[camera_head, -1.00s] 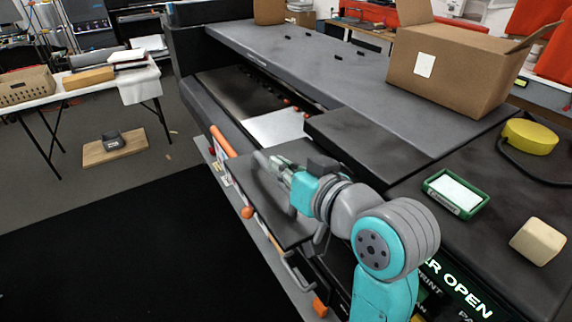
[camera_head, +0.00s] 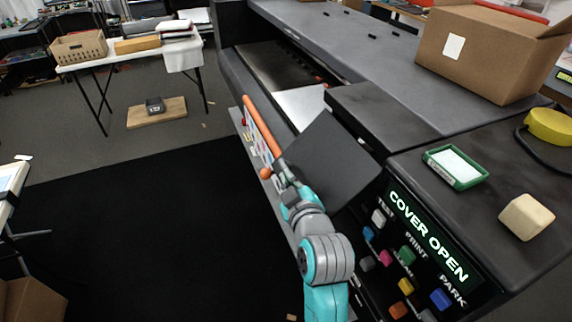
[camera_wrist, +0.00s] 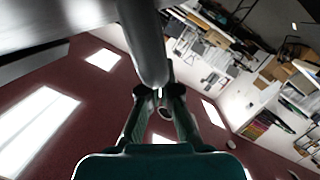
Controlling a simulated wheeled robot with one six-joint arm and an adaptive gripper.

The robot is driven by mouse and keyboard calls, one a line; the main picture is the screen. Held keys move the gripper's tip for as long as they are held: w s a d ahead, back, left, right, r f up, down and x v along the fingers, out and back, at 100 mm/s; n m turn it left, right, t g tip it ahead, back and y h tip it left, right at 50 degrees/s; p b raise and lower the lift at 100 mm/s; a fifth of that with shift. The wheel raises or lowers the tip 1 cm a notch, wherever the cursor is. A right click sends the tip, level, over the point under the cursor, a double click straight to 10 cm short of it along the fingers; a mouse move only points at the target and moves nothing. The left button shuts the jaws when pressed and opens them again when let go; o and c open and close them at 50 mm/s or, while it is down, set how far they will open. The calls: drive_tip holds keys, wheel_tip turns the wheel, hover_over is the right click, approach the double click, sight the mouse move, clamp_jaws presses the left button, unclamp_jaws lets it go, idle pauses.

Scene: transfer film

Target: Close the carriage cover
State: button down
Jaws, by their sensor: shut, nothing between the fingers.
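The carriage cover, a dark grey panel (camera_head: 325,158), stands tilted up at the front of the large printer, beside the carriage opening with its pale plate (camera_head: 300,104). My gripper (camera_head: 283,172) is at the cover's lower left edge, near the lower end of an orange bar (camera_head: 262,127). In the wrist view my gripper (camera_wrist: 158,93) is shut, with its fingertips against or just beside a grey round bar (camera_wrist: 146,45). Whether they touch it cannot be told. The printer's display (camera_head: 428,236) reads "COVER OPEN".
Coloured buttons (camera_head: 406,285) sit below the display. A cardboard box (camera_head: 480,52), a green-framed tray (camera_head: 455,166), a beige block (camera_head: 526,217) and a yellow round item (camera_head: 550,126) rest on the printer. Dark floor mat (camera_head: 150,220) on the left is clear.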

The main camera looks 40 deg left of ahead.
drive_tip(key=w+f+n, duration=0.1)
drive_tip(key=f, duration=0.1)
drive_tip(key=w+d+f+n, duration=0.1)
drive_tip(key=f, duration=0.1)
drive_tip(key=w+f+n, duration=0.1)
drive_tip(key=w+f, duration=0.1)
drive_tip(key=shift+d+f+t, duration=0.35)
drive_tip(key=shift+d+t, duration=0.05)
drive_tip(key=shift+w+d+f, duration=0.2)
drive_tip(key=shift+w+f, duration=0.25)
drive_tip(key=shift+w, duration=0.05)
drive_tip(key=shift+w+d+f, duration=0.15)
drive_tip(key=shift+w+f, duration=0.25)
drive_tip(key=shift+w, duration=0.05)
